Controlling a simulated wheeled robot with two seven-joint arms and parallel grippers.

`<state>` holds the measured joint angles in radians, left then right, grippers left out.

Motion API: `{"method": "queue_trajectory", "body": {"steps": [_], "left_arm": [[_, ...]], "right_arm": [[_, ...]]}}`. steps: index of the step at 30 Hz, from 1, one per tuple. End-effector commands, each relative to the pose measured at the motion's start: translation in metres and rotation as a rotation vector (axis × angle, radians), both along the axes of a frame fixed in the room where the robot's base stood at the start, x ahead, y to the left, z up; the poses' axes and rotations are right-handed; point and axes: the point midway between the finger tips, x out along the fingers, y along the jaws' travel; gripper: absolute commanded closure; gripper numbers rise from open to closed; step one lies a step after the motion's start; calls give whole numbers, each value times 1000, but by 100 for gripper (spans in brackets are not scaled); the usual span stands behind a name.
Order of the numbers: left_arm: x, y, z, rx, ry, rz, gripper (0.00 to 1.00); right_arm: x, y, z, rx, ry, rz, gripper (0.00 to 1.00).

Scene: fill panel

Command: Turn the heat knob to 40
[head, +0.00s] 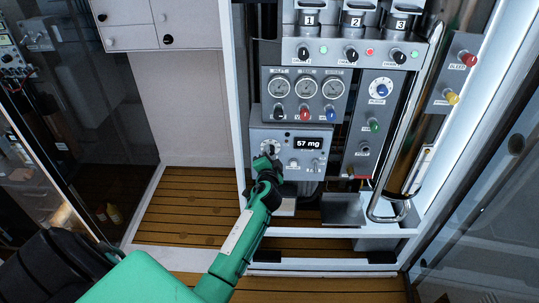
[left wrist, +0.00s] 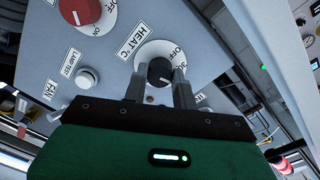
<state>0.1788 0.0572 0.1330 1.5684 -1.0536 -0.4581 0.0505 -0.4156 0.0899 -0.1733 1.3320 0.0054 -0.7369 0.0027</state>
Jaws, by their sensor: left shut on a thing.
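The heat knob (left wrist: 159,71) is a black knob with a white pointer mark on a round white dial, beside a "HEAT °C" label in the left wrist view. My left gripper (left wrist: 158,84) has one finger on each side of the knob and is shut on it. The fingers hide part of the dial, so its setting cannot be read; "OFF" shows at its upper right. In the head view the white heat dial (head: 268,145) sits on the lower grey panel, with my left gripper (head: 267,157) at it. My right gripper is not in view.
A red knob (left wrist: 80,9) and a "LAMP TEST" button (left wrist: 87,78) are nearby. Gauges (head: 307,88) are above. A curved metal pipe (head: 395,165) and a grey shelf (head: 342,209) are to the right.

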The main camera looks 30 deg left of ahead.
Motion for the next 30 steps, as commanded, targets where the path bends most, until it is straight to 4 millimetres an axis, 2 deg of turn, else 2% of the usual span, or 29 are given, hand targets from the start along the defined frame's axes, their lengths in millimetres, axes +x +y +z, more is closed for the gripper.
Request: {"method": "queue_trajectory", "body": {"steps": [13, 30], "left_arm": [[0, -1, 0, 218, 133, -2, 95], [0, -1, 0, 258, 159, -2, 95]], "right_arm": [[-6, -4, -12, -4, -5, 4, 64], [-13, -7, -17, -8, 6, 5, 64]]}}
